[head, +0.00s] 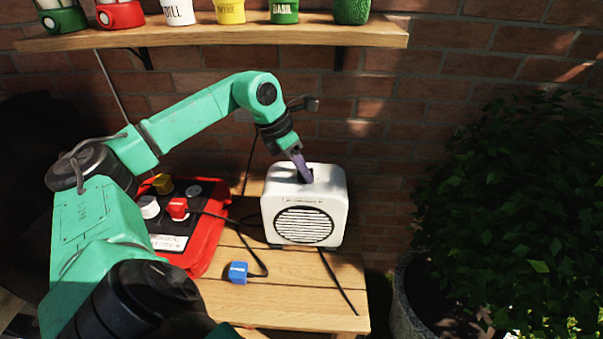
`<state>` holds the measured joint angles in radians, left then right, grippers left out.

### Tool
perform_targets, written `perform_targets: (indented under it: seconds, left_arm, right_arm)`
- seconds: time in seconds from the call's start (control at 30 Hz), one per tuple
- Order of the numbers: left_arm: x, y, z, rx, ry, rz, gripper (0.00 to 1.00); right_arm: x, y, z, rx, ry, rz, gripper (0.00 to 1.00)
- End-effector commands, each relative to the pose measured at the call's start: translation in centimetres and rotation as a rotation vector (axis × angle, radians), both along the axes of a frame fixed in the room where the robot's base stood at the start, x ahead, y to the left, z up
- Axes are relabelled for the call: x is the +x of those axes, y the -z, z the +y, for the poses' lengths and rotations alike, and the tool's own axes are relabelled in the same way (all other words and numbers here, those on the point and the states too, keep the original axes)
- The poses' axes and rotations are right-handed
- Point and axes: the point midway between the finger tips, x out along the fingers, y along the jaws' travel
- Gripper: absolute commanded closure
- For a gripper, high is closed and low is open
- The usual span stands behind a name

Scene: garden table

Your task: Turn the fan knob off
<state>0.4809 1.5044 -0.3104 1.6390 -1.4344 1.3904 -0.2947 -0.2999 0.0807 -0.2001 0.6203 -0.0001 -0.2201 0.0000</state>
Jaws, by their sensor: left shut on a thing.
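A white box-shaped fan (272,208) with a round dark grille stands on the wooden table. Its knob is on top, mostly hidden by my left gripper (304,176). The left gripper reaches down from above, with its fingers shut on the knob. The knob's setting cannot be read from here. My right gripper is not in view.
A red power box (208,248) with a red plug, a yellow plug and cables sits left of the fan. A blue plug (238,272) lies on the table (290,300) in front. A shelf (230,35) with several pots hangs above. A leafy potted plant (520,220) stands at right.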

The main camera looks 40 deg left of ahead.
Motion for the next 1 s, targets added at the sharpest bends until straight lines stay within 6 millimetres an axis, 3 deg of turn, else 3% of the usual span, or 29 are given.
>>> perform_targets:
  seconds: [0.27, 1.0]
  left_arm:
    - [-0.1, -0.2, -0.3, 0.0, -0.257, -0.002, 1.0]
    - [0.0, -0.3, -1.0, -0.004, -0.95, -0.001, 1.0]
  right_arm:
    - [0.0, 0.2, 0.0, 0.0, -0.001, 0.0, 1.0]
    - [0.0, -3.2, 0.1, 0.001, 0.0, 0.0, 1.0]
